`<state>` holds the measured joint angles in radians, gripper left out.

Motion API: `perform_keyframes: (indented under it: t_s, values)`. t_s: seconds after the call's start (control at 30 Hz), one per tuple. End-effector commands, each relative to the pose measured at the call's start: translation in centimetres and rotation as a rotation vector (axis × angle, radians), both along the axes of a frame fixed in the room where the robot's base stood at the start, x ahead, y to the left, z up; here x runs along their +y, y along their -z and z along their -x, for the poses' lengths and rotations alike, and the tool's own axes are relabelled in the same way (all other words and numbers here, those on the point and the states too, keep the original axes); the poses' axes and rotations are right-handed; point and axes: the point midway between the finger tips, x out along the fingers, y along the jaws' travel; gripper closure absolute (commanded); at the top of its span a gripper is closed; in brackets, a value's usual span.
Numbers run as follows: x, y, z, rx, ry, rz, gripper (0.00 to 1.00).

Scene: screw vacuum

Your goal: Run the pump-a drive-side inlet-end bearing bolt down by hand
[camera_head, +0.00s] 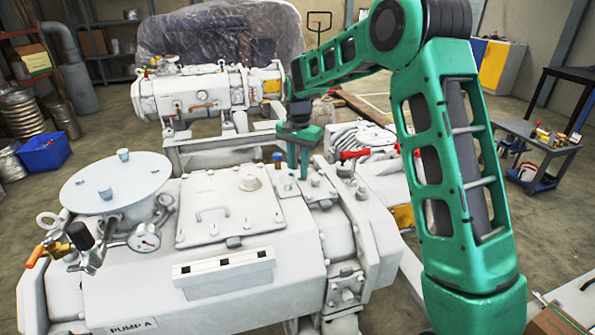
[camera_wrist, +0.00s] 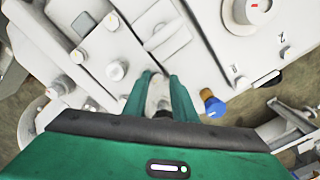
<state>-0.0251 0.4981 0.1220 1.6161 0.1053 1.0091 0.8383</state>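Pump A (camera_head: 150,290) is the large pale grey machine in the foreground of the head view, with its name on the front. My gripper (camera_head: 304,176) points down at the bearing housing (camera_head: 325,190) at the right end of its top. In the wrist view my green fingers (camera_wrist: 159,77) stand on either side of a pale, bolt-like piece (camera_wrist: 159,92) with a dark part near my palm. I cannot tell whether the fingers press on it. The bolt is hidden by my fingers in the head view.
A blue-capped brass fitting (camera_wrist: 213,103) stands close beside my fingers; its blue cap also shows in the head view (camera_head: 277,156). Lifting eyes and bolt heads (camera_wrist: 115,70) rise nearby. A red-handled item (camera_head: 354,154) lies right of my gripper. Another pump (camera_head: 200,92) stands behind.

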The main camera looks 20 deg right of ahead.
Motion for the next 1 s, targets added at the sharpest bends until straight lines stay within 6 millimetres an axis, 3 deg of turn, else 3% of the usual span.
perform_keyframes:
  t_s: [0.33,0.47,1.0]
  values:
    - [-0.1,0.0,0.1,0.003,0.002,0.001,0.65]
    - [-0.1,-0.9,0.0,0.001,0.002,0.002,0.65]
    - [-0.1,-9.7,-0.1,0.001,0.001,0.001,0.65]
